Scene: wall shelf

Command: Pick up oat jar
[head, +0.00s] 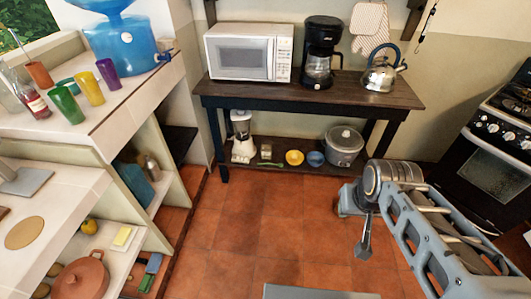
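I cannot make out a jar that is clearly the oat jar in the head view. A small brownish jar-like thing (149,166) stands in the left shelving, too small to identify. My gripper (364,243) hangs at the end of my arm on the right, over the open floor. It is far from the shelves and touches nothing that I can see. Its fingers are seen at a poor angle, so their opening is unclear.
A dark wooden table (310,92) at the back holds a microwave (240,52), a coffee maker (321,55) and a kettle (381,74). Left counters carry cups and a blue water dispenser (122,45). A stove (502,135) stands right. The tiled floor (255,225) is clear.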

